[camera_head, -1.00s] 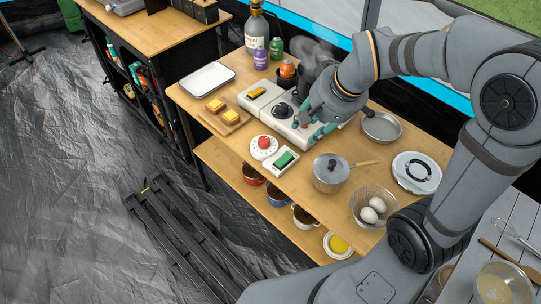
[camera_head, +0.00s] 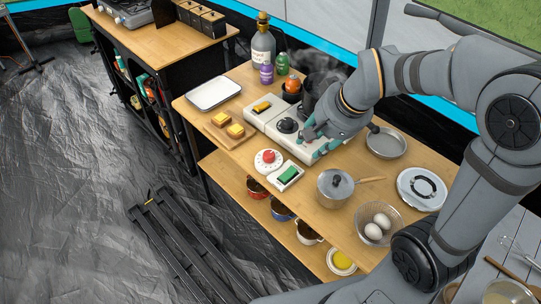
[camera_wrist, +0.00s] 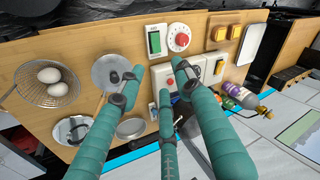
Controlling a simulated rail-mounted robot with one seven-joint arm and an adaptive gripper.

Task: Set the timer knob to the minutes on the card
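The timer is a round white dial with a red knob (camera_head: 268,160) at its centre, lying near the table's front edge. It also shows at the top of the wrist view, where the red knob (camera_wrist: 181,40) sits on its dial. The markings are too small to read. I cannot make out a card with minutes in either view. My gripper (camera_head: 316,149) is over the white cooker unit (camera_head: 266,115), to the right of and behind the timer. In the wrist view its teal fingers (camera_wrist: 160,84) are spread apart with nothing between them. It does not touch the timer.
A white box with a green switch (camera_head: 289,175) stands right beside the timer. A lidded pot (camera_head: 334,190), a pan (camera_head: 386,143) and a wire basket of eggs (camera_head: 377,208) stand to the right. A bread board (camera_head: 222,138) lies to the left.

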